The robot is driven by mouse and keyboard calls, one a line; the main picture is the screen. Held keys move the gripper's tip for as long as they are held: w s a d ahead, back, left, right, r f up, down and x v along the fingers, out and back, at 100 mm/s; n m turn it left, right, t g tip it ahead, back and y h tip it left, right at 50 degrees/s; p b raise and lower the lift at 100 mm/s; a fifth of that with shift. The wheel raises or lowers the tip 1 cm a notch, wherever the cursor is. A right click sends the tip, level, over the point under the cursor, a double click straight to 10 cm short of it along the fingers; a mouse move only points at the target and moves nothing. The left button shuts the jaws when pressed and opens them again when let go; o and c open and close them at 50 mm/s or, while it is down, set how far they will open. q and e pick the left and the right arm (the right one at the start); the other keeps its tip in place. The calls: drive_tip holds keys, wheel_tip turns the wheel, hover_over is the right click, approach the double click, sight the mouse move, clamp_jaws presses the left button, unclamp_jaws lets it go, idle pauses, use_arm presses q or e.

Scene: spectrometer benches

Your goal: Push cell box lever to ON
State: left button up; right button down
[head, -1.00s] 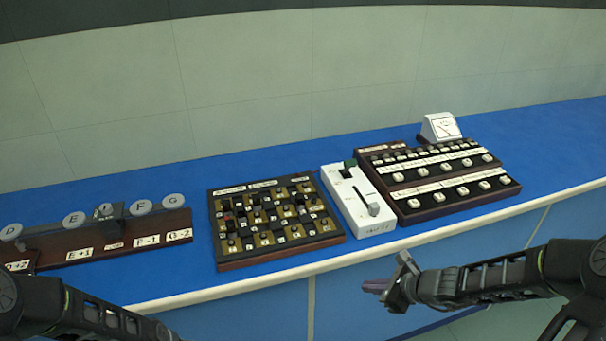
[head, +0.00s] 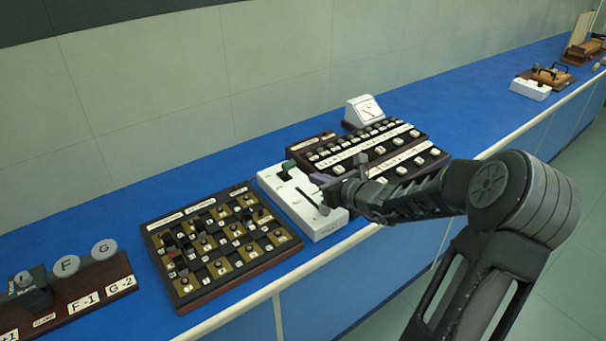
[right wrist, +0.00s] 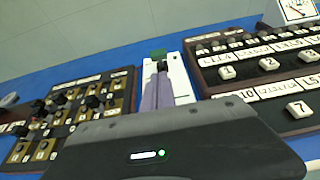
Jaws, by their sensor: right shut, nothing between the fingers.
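A white box (head: 318,222) with a slot and a lever, which looks like the cell box, sits on the blue bench between two dark panels. A green piece (head: 289,166) is at its far end. My right gripper (head: 318,180) is shut and empty, over the right side of the box. Its purple finger (right wrist: 156,92) lies over the box in the right wrist view. The white box (right wrist: 181,74) and green piece (right wrist: 158,54) show beyond the finger there. The gripper hides much of the lever; I cannot tell its position or whether I touch it. My left gripper is out of view.
A plug panel (head: 205,285) stands left of the box. A key panel (head: 432,165) is on the right, partly behind my right arm, with a white meter (head: 363,111) behind it. Labelled weights (head: 104,250) are at far left. Bare blue bench lies behind the panels.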

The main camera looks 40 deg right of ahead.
sight(291, 166)
drive_tip(key=x, duration=0.9)
drive_tip(key=shift+w+f, duration=0.1)
drive_tip(key=shift+w, duration=0.2)
drive_tip(key=shift+w+r, duration=0.35)
drive_tip(key=shift+r, duration=0.1)
drive_tip(key=shift+w+r, duration=0.4)
drive_tip(key=shift+w, duration=0.05)
drive_tip(key=shift+w+r+b, duration=0.25)
drive_tip(key=shift+w+b, duration=0.05)
drive_tip(key=shift+w, duration=0.2)
drive_tip(key=shift+w+r+b, duration=0.25)
drive_tip(key=shift+w, duration=0.2)
drive_tip(key=shift+w+r, duration=0.15)
drive_tip(key=shift+w, duration=0.35)
drive_tip(key=shift+w+r, duration=0.15)
drive_tip(key=shift+w, duration=0.35)
drive_tip(key=shift+w+d+r+b, duration=0.1)
drive_tip(key=shift+w+b, duration=0.25)
drive_tip(key=shift+w, duration=0.7)
